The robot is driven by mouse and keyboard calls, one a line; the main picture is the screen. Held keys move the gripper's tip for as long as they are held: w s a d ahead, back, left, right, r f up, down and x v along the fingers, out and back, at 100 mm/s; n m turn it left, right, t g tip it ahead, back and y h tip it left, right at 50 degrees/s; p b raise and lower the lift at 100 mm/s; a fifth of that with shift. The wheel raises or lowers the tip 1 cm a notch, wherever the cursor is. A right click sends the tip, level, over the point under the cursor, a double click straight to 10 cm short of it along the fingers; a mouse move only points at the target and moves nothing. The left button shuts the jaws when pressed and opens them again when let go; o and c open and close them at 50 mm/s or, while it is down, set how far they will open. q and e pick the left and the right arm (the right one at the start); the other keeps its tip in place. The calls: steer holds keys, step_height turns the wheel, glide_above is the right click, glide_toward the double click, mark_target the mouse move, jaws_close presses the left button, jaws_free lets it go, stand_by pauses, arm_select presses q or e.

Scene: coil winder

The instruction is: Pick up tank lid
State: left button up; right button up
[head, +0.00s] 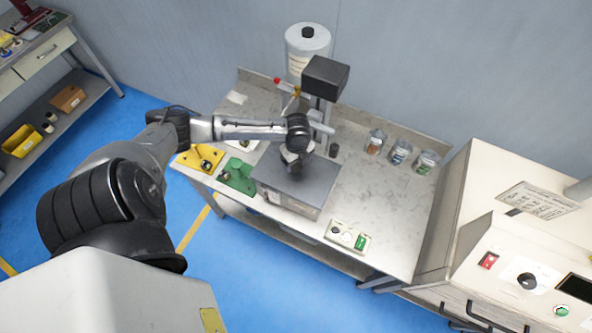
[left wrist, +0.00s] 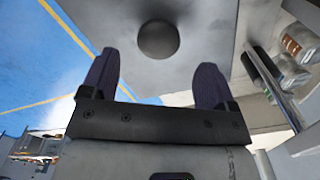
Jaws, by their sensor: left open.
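The tank lid (head: 318,188) is a flat grey plate on top of a metal box-shaped tank (head: 303,207) on the steel bench. In the left wrist view the lid (left wrist: 205,25) fills the upper middle, with a dark round knob (left wrist: 158,40) at its centre. My left gripper (head: 292,162) is over the back part of the lid in the head view, and its arm hides the knob there. In the left wrist view the two dark fingers of my left gripper (left wrist: 154,68) are spread apart, with the knob ahead between them and nothing held. My right gripper is not in view.
A dispensing stand with a grey cylinder (head: 307,45) and black box (head: 325,77) rises behind the tank. Several jars (head: 400,152) stand at the back right. Green (head: 238,177) and yellow (head: 200,158) fixtures lie left; a control box (head: 348,236) sits in front.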

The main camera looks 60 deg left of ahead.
mark_target(296, 167)
arm_select(q)
steer(key=shift+s+a+f+p, duration=0.1)
steer(key=shift+f+p, duration=0.2)
steer(key=shift+f, duration=2.1)
steer(key=c, duration=1.3)
